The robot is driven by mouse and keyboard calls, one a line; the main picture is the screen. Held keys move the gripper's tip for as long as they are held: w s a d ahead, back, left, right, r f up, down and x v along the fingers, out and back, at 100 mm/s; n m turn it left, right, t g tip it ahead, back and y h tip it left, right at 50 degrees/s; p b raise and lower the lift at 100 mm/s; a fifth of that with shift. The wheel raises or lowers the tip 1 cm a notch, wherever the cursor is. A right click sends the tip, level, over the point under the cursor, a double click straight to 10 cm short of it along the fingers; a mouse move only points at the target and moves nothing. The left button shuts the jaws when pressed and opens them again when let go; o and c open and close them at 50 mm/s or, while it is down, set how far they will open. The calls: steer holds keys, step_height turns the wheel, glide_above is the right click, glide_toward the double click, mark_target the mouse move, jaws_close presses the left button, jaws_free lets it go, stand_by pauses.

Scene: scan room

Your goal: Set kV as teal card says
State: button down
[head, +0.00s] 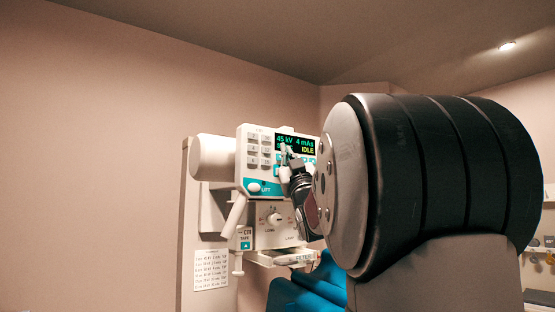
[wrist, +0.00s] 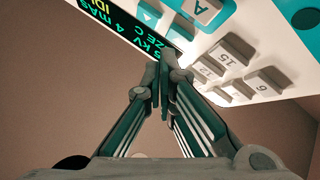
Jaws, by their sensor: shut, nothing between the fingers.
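The white console (head: 243,165) stands upright ahead, and its dark display (head: 296,142) reads 45 kV, 4 mAs and IDLE. In the wrist view the display (wrist: 105,28) shows partly, upside down. My gripper (head: 286,153) is just in front of the console, below the display. In the wrist view my gripper (wrist: 162,78) is shut and empty, its tips close to the panel edge; I cannot tell whether they touch. I cannot make out a teal card.
Numbered keys (wrist: 233,52) line the panel. A printed chart (head: 210,270) hangs at lower left. A blue surface (head: 310,288) lies below. My arm hides the right side.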

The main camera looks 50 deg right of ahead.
steer(key=shift+s, duration=0.1)
steer(key=s, duration=0.2)
steer(key=s+a, duration=0.1)
steer(key=s, duration=0.1)
steer(key=shift+s+a, duration=0.1)
steer(key=shift+s, duration=0.3)
stand_by(0.9)
steer(key=w+a+f+m+g+y, duration=0.15)
steer(key=a+f+g+y, duration=0.25)
steer(key=a+f, duration=0.55)
steer(key=w+a+f+g+y, duration=0.35)
steer(key=a+f, duration=0.35)
steer(key=f, duration=0.5)
steer(key=s+a+f+n+g+y, duration=0.4)
steer(key=s+a+f+g, duration=0.6)
steer(key=s+a+f, duration=0.9)
step_height(320, 180, down, 3)
steer(key=shift+s+a+f+y, duration=0.15)
steer(key=shift+s+a+y, duration=0.2)
steer(key=shift+y, duration=0.9)
steer(key=shift+w, duration=0.1)
